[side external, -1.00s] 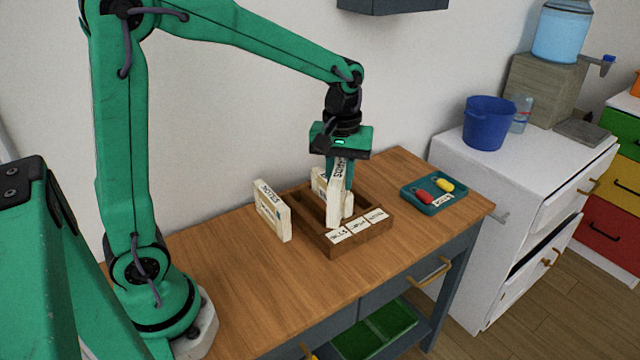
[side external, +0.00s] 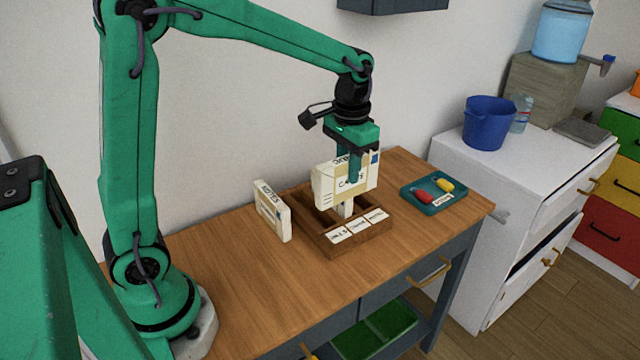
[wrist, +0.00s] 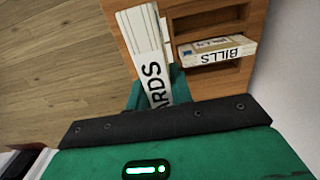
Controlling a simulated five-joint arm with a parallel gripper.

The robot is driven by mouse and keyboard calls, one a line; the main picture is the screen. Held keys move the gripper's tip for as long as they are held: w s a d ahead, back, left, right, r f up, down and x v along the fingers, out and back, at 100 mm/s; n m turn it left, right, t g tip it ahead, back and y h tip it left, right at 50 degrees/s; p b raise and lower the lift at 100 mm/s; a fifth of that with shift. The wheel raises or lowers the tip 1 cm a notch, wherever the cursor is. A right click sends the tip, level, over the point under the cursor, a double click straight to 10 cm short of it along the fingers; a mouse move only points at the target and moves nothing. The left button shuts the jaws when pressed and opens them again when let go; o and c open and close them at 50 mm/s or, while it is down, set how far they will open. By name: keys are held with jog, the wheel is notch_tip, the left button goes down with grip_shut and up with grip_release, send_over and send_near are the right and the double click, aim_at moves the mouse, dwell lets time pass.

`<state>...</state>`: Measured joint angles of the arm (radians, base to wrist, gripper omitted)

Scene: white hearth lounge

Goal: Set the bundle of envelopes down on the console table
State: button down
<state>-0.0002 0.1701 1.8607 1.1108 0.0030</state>
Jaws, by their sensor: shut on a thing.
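My gripper (side external: 356,168) is shut on a cream bundle of envelopes (side external: 336,188), whose label appears to read CARDS. The bundle is held upright, broad side to the side camera, above a wooden sorter (side external: 362,240); I cannot tell whether it clears the slots. In the wrist view the held bundle (wrist: 143,40) shows edge-on with "ARDS" legible. A second bundle, marked BILLS (wrist: 215,50), sits in a sorter slot. Another labelled bundle (side external: 271,212) stands upright on the console table (side external: 245,285), left of the sorter.
A teal tray (side external: 408,191) with a red and a yellow item lies right of the sorter. A white cabinet with a blue bucket (side external: 488,124) stands beyond the table's right end. The table's front left is bare. The wall is close behind.

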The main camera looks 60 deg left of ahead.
jog(key=s+d+f+m, duration=0.1)
jog(key=s+d+m, duration=0.3)
jog(key=m, duration=1.4)
jog(key=s+d+f+m, duration=0.2)
jog(key=s+d+m, duration=0.2)
jog(key=d+m, duration=0.8)
jog(key=m, duration=0.6)
jog(key=shift+f, duration=0.25)
send_near(363, 267)
jog(key=shift+f, duration=1.15)
